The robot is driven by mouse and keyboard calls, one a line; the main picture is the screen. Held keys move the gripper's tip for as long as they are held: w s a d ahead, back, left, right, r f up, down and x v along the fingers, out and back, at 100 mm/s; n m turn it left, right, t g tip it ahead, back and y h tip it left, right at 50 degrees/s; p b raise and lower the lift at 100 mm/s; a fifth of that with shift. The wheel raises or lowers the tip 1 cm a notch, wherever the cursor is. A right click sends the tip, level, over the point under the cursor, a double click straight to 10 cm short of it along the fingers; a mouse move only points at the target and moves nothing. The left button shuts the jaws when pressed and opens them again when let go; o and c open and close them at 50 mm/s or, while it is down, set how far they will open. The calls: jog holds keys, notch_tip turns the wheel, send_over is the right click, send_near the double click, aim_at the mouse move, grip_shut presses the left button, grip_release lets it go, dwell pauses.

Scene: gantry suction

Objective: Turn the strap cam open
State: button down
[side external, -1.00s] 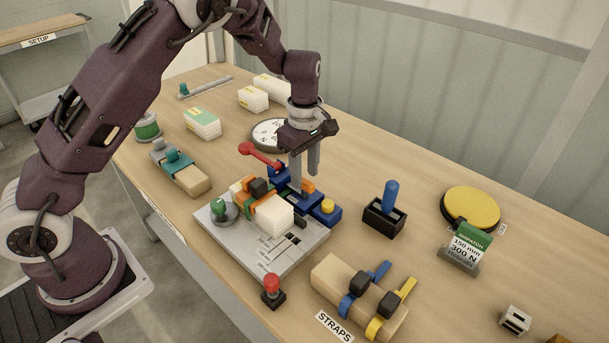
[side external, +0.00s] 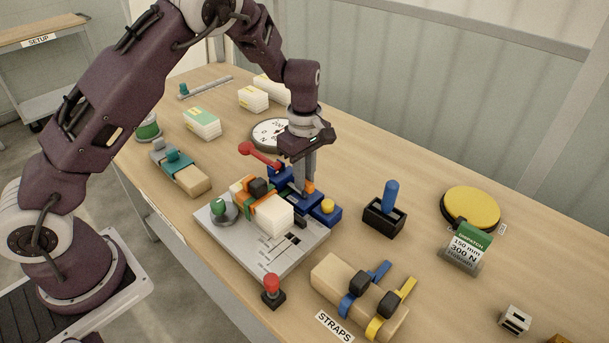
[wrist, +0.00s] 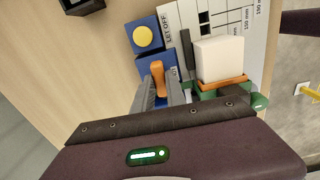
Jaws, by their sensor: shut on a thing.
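A white block (side external: 272,214) with an orange and green band (side external: 250,205) around it lies on the grey plate (side external: 283,258). A black piece (side external: 258,187) sits on the band's upper side. My gripper (side external: 304,186) points down behind the block, over the blue fixture (side external: 325,214). In the wrist view its fingers (wrist: 160,86) are shut on an upright orange lever (wrist: 157,75), with the blue fixture below. The orange lever (side external: 309,187) is partly hidden by the fingers in the side view. I cannot tell how far the lever is turned.
A yellow button (side external: 327,206) is on the blue fixture. A black box with a blue handle (side external: 384,212) stands to the right. A wooden block with straps (side external: 355,293) and a red knob (side external: 271,286) stand in front.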

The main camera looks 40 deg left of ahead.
jog(key=m, duration=0.4)
jog(key=shift+m, duration=0.4)
jog(key=m, duration=0.8)
jog(key=shift+m, duration=2.3)
jog(key=c, duration=1.4)
grip_release()
jog(key=shift+o, duration=0.2)
notch_tip(320, 180, up, 7)
jog(key=shift+r, duration=0.1)
